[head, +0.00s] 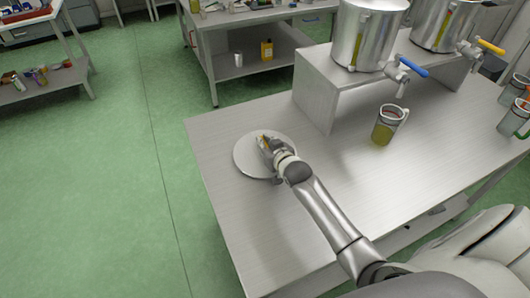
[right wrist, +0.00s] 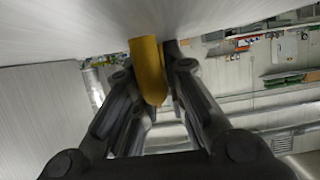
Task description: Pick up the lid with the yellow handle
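The round grey lid (head: 244,160) is near the left edge of the steel table, flat or nearly so. I cannot tell whether it touches the tabletop. My right gripper (head: 265,144) is over its middle and covers most of the handle. In the right wrist view the yellow handle (right wrist: 148,70) stands between the two fingers of my right gripper (right wrist: 152,75), which appear closed against its sides. The lid's pale surface (right wrist: 95,22) fills the top of that view. My left gripper is not in view.
The steel table (head: 235,220) is clear around the lid. A raised steel stand (head: 318,95) carries a tank with a blue-handled tap (head: 412,67) and one with a yellow-handled tap (head: 490,46). A jug with yellow-green liquid (head: 384,130) stands right of the lid; more jugs are at the right edge.

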